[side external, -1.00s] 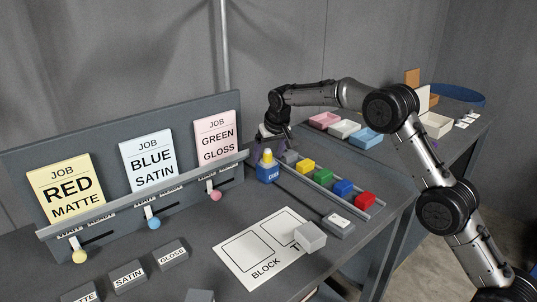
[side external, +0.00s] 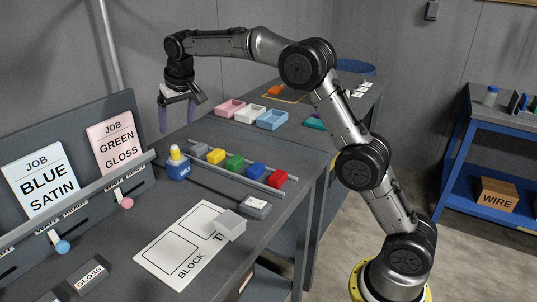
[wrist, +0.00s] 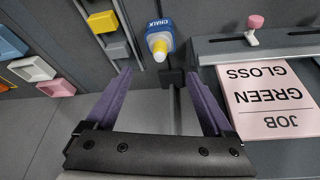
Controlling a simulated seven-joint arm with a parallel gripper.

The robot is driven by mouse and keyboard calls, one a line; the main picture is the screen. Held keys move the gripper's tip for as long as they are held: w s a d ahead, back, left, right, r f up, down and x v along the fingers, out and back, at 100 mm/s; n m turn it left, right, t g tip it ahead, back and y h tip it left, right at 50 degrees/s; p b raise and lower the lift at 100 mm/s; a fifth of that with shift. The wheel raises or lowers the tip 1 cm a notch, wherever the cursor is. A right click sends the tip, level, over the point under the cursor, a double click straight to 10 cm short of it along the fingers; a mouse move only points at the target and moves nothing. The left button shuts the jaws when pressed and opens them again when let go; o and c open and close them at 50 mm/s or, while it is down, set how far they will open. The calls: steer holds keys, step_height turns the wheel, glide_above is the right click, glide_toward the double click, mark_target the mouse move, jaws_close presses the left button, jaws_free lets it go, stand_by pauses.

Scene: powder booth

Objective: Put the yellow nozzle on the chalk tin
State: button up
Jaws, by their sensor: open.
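In the wrist view the tin (wrist: 160,35) reads CHALK and the yellow nozzle (wrist: 160,52) points toward me. My gripper (side external: 176,124), with purple fingers, is open and empty, raised above the tin and apart from it. The wrist view shows its fingers (wrist: 158,75) spread wide with nothing between them.
A rail holds grey, yellow, green, blue and red blocks (side external: 235,162) beside the tin. Pink, white and blue trays (side external: 272,120) stand beyond. The job-card board (side external: 118,140) rises at left. A white BLOCK sheet (side external: 165,262) with a grey block lies in front.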

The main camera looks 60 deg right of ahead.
steer(key=s+a+r+n+t, duration=0.1)
steer(key=s+r, duration=0.3)
steer(key=s, duration=0.8)
steer(key=s+a+r+n, duration=0.1)
steer(key=s+r, duration=0.2)
steer(key=s, duration=0.9)
steer(key=s+f, duration=0.4)
steer(key=s, duration=0.6)
steer(key=s+f+n+y, duration=0.1)
steer(key=s+f, duration=0.3)
steer(key=s, duration=0.6)
steer(key=shift+a+f, duration=0.35)
